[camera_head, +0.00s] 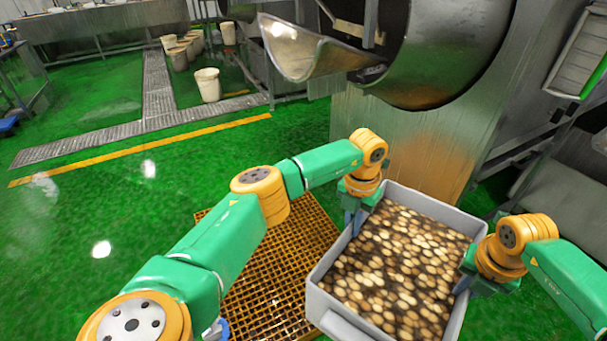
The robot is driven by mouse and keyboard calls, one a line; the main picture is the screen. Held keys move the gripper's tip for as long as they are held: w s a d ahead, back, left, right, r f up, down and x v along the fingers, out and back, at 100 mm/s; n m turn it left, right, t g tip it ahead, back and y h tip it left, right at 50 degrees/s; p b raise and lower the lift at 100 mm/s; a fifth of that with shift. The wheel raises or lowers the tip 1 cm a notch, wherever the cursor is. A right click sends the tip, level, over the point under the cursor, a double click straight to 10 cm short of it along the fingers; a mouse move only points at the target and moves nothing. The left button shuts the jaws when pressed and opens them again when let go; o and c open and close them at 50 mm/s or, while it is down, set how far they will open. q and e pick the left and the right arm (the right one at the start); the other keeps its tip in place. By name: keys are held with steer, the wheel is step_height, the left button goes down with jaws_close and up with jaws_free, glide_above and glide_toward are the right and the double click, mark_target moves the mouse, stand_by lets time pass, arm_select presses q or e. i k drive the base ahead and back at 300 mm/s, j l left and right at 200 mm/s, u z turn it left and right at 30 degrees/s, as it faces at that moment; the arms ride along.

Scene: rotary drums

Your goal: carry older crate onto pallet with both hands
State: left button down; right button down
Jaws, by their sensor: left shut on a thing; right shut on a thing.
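A grey crate (341,312) full of round brown and tan pieces is in the lower right of the head view. My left gripper (356,222) is shut on the crate's left wall near its far corner. My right gripper (467,282) is shut on the crate's right wall. A yellow-brown grated pallet (268,265) lies on the floor to the left of the crate, partly hidden by my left arm and the crate. I cannot tell how high the crate is above the floor.
A large metal drum machine (420,135) with a chute (305,50) stands just beyond the crate. White buckets (208,85) stand farther back. The green floor (110,230) at left is clear, with a yellow line and a drain grating (155,90).

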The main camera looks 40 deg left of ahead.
mark_target(278, 295)
steer(key=i+u, duration=0.75)
steer(key=i+l+u, duration=0.15)
steer(key=i+u, duration=0.25)
steer(key=u, duration=1)
steer(key=i+l, duration=0.05)
